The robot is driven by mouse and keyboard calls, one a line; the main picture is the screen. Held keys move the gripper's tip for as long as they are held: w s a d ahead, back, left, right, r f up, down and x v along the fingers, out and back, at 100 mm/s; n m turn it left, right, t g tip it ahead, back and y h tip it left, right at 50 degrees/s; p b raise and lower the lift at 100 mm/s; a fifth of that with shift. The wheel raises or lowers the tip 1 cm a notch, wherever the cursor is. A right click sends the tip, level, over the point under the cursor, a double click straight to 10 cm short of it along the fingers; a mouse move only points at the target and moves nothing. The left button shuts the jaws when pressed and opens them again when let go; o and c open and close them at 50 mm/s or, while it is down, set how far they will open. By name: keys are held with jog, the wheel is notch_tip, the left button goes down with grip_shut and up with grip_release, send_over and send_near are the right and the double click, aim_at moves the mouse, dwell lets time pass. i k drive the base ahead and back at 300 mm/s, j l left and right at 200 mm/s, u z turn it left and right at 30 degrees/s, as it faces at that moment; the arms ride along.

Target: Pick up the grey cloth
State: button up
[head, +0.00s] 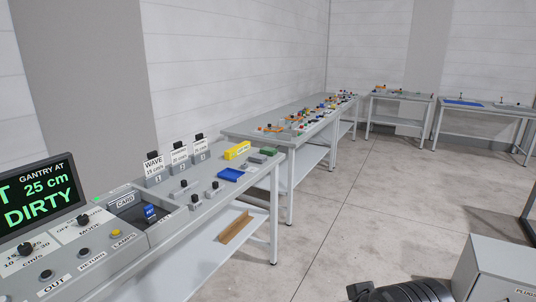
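I cannot make out a grey cloth for certain. A small dull grey-green flat piece (257,158) lies on the near bench beside a blue tray (230,175), too small to tell whether it is cloth. A black ribbed part at the bottom edge (402,292) seems to be the end of my arm, cut off by the frame. Its fingers do not show clearly, and it is well away from the bench top.
The near bench (181,214) carries a screen reading DIRTY (38,205), a control panel, labelled blocks, a yellow block (237,150) and a green block (269,152). More benches line the walls. A grey cabinet (495,270) stands lower right. The middle floor is clear.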

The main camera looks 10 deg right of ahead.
aim_at(260, 159)
jog(key=u, duration=5.4)
jog(key=z, duration=5.35)
jog(key=i+z, duration=0.1)
jog(key=i, duration=0.5)
